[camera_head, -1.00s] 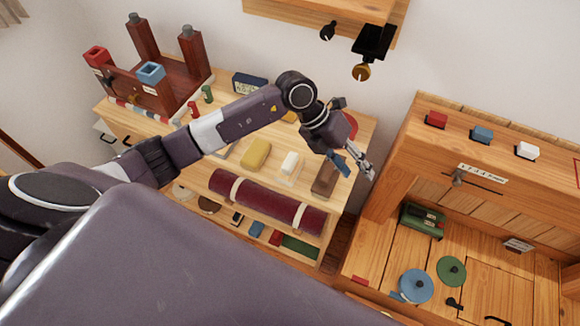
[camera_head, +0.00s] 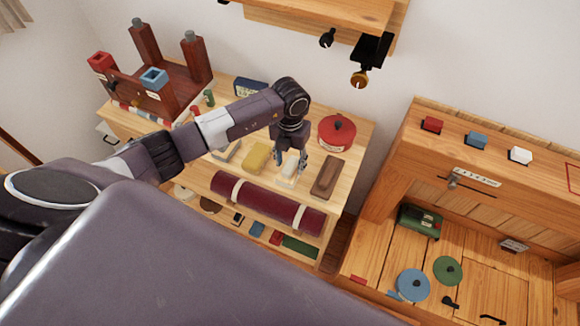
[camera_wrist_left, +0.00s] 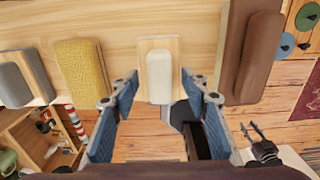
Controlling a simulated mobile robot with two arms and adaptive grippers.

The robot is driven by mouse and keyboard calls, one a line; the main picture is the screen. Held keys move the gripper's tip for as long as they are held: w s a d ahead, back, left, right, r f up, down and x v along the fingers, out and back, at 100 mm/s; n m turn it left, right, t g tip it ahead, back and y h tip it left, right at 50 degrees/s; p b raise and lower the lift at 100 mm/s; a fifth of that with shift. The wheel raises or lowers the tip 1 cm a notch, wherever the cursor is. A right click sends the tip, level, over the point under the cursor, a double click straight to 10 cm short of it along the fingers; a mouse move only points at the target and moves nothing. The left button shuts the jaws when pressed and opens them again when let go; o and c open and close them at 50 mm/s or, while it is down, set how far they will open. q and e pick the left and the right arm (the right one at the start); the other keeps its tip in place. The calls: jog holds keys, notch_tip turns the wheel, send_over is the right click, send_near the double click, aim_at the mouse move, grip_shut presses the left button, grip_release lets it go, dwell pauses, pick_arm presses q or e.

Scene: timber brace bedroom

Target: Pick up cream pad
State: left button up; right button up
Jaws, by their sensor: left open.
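The cream pad (camera_head: 290,167) is a small pale block on a light wooden tile on the tabletop, between a yellow pad and a brown pad. In the left wrist view the cream pad (camera_wrist_left: 159,76) lies upright in the picture, centred between the fingers. My left gripper (camera_head: 292,160) points down above it, fingers spread to either side. In the left wrist view the open left gripper (camera_wrist_left: 160,85) has nothing in its jaws, and the pad appears to be just beyond the fingertips.
Close by are the yellow pad (camera_head: 257,156), the grey pad (camera_wrist_left: 20,78) and the brown pad (camera_head: 328,176). A red round lidded thing (camera_head: 337,131) stands behind. A dark red roll (camera_head: 266,202) lies along the front. A wooden cabinet (camera_head: 390,180) stands to the right.

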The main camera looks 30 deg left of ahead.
aim_at(290, 164)
pick_arm(q)
jog(key=shift+f, duration=0.65)
grip_shut()
jog(key=shift+r, duration=0.15)
notch_tip(290, 164, up, 20)
jog(key=b, duration=0.4)
jog(key=shift+b, duration=0.3)
jog(key=c, duration=0.7)
grip_release()
jog(key=c, duration=0.4)
